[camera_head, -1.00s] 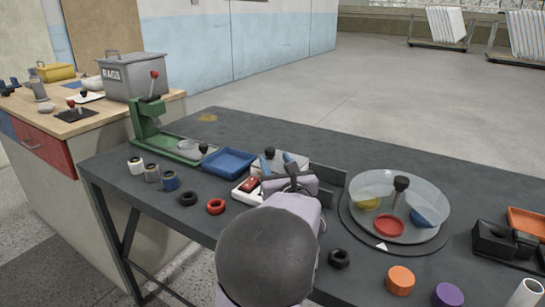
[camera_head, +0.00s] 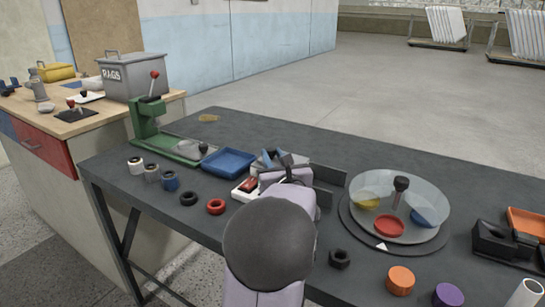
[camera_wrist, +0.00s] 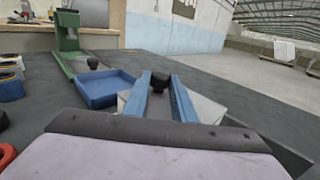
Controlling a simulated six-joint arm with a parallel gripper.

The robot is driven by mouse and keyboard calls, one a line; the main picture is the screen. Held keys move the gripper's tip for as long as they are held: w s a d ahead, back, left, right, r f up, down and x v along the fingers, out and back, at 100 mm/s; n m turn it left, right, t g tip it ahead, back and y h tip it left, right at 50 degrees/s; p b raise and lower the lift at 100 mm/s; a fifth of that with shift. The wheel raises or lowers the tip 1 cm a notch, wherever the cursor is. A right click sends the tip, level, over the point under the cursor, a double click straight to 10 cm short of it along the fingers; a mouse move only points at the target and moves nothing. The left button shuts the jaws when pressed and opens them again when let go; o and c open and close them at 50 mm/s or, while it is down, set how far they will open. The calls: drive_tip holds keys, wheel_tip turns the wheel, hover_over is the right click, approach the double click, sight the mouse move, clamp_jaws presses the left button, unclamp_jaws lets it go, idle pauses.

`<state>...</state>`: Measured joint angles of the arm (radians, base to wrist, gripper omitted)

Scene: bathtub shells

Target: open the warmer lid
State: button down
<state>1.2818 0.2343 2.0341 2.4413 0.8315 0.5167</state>
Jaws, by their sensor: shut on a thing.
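The warmer is a low pale box with a red switch (camera_head: 248,185) on its left end, mostly hidden behind my arm in the head view. Its pale lid (camera_wrist: 205,106) shows on both sides of my fingers in the wrist view. A black knob (camera_wrist: 160,80) sits between the blue fingertips of my gripper (camera_wrist: 162,87), which is shut on it. My gripper also shows in the head view (camera_head: 272,158). Whether the lid is raised from the box cannot be told.
A blue tray (camera_head: 229,162) lies just left of the warmer, with a green press (camera_head: 148,125) beyond. A grey upright plate (camera_head: 328,175) stands close on the right. A clear-domed turntable (camera_head: 400,210) is further right. Rings and a black nut (camera_head: 340,258) lie near the front edge.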

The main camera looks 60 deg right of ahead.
drive_tip(key=s, duration=0.9)
drive_tip(key=shift+s, duration=0.35)
drive_tip(key=c, duration=1.5)
unclamp_jaws()
drive_tip(key=shift+w, duration=0.1)
drive_tip(key=shift+o, duration=0.2)
drive_tip(key=shift+v, duration=3.7)
